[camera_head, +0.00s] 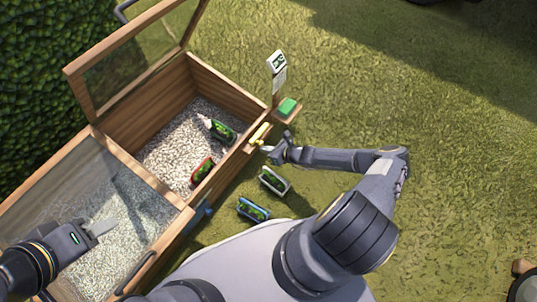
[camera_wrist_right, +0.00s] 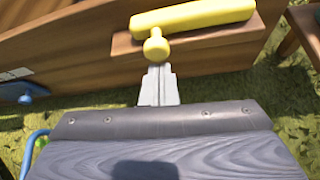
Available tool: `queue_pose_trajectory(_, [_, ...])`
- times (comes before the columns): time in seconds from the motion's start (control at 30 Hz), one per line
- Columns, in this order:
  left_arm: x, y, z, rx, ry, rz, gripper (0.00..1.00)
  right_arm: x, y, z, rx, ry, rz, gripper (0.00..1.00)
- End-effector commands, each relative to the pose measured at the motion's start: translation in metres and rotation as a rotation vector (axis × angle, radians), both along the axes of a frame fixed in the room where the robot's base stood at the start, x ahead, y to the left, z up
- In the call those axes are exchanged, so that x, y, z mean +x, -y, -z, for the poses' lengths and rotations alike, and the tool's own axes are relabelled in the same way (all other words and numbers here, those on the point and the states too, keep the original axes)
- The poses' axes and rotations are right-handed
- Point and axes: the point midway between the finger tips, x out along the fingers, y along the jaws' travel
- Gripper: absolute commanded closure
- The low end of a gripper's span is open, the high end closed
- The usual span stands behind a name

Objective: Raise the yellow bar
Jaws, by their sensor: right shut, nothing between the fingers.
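The yellow bar (camera_head: 259,134) is mounted on the right-hand side of the wooden planter box (camera_head: 228,92). In the right wrist view the yellow bar (camera_wrist_right: 195,16) lies nearly level, tilted slightly up to the right, on a wooden plate, with a round yellow knob (camera_wrist_right: 156,47) at its lower left. My right gripper (camera_head: 267,148) is shut and empty; in the wrist view its fingertips (camera_wrist_right: 158,72) are right below the knob, and I cannot tell whether they touch it. My left gripper (camera_head: 103,227) is over the glass lid at the left; its fingers look closed together, but I cannot tell.
The box has one glass lid raised (camera_head: 135,55) and one lowered (camera_head: 60,200).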

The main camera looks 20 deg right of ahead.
Motion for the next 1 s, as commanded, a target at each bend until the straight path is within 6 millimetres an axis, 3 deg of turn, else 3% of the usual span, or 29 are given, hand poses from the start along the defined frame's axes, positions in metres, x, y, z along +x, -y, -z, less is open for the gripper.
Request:
queue_pose_trajectory(0.47, [-0.0001,0.0000,0.0010,0.000,0.000,0.000,0.64,0.0004,0.0000,-0.0028,0.007,-0.005,-0.001,1.00])
queue_pose_trajectory(1.0, [-0.0001,0.0000,0.0098,0.000,0.000,0.000,0.64,0.0001,-0.0008,-0.0107,0.166,-0.098,-0.003,1.00])
